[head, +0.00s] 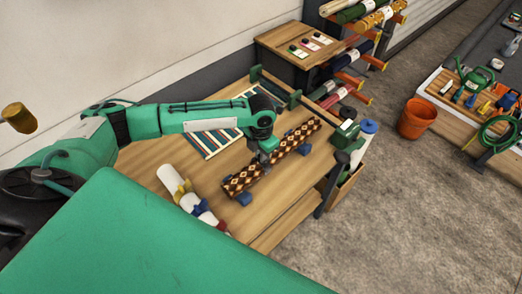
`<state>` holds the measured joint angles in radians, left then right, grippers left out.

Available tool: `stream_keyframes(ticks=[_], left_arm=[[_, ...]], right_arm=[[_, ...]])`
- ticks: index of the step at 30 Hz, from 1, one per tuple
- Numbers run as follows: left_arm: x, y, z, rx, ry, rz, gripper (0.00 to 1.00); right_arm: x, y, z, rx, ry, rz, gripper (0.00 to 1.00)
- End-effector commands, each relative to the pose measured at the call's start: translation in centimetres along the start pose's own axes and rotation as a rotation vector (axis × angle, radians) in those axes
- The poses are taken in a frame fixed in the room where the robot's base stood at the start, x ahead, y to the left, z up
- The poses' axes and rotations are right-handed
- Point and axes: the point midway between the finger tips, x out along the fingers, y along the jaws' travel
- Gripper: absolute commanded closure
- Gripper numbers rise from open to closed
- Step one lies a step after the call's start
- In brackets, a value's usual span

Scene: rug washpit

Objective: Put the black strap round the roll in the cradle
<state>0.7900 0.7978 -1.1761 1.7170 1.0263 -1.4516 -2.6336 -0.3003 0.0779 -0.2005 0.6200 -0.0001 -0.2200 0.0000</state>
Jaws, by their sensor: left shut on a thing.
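The roll (243,180), dark brown with a cream and orange diamond pattern, lies slantwise on the wooden bench. Blue cradle supports (243,199) show beneath it near both ends. My left gripper (265,157) points down at the middle of the roll and hides part of it. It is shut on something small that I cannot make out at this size. I cannot pick out the black strap; it may be hidden by the gripper. My right gripper is out of view.
White rolls (171,180) with coloured bands lie at the bench's near left. A green box (345,134) stands beyond the roll's far end. An orange bucket (416,118) stands on the floor. The bench top (290,185) right of the roll is clear.

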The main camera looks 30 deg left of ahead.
Motion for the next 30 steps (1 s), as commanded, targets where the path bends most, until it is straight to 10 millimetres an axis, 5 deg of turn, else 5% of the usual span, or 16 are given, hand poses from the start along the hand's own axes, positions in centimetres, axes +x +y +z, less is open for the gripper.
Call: stream_keyframes(ticks=[12, 13, 16, 30], left_arm=[[0.6, 0.0, 0.0, 0.000, 0.000, 0.000, 1.00], [0.6, 0.0, 0.0, 0.000, 0.000, 0.000, 0.84], [0.6, 0.0, 0.0, 0.000, 0.000, 0.000, 0.64], [-1.0, 0.1, 0.1, 0.000, -0.004, 0.001, 0.64]], right_arm=[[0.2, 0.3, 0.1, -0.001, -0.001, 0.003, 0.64], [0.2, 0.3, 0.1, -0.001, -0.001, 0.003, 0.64], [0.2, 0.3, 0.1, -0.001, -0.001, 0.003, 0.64], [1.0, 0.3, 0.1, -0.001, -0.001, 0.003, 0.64]])
